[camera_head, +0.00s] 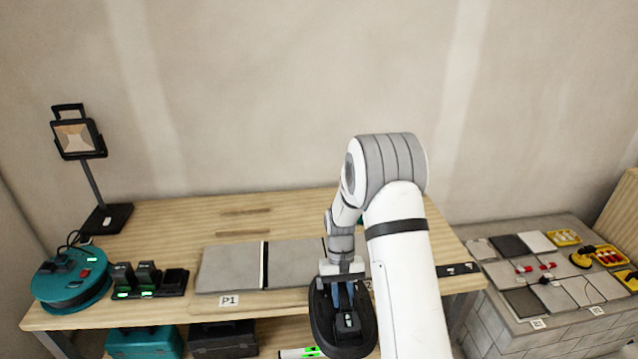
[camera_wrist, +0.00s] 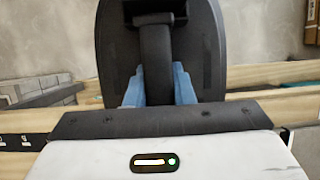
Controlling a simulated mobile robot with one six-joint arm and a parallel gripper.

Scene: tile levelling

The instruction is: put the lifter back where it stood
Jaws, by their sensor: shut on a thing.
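The lifter is a black oval pad with an upright handle; its pad (camera_head: 322,335) shows in the head view in front of the bench's front edge. In the wrist view the pad (camera_wrist: 215,60) fills the upper middle, and its dark handle (camera_wrist: 156,60) runs down between my fingers. My gripper (camera_head: 345,294) has blue fingers and is shut on the handle; it also shows in the wrist view (camera_wrist: 158,88). The lifter is held apart from the bench top, as far as I can see. My arm hides part of the bench behind it.
The wooden bench (camera_head: 160,223) carries grey tiles (camera_head: 230,268) by a P1 label, a charger (camera_head: 150,282), a teal reel (camera_head: 72,280) and a work lamp (camera_head: 79,138). A black strip (camera_head: 458,269) lies at the right end. A block stand (camera_head: 515,335) with tiles stands farther right.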

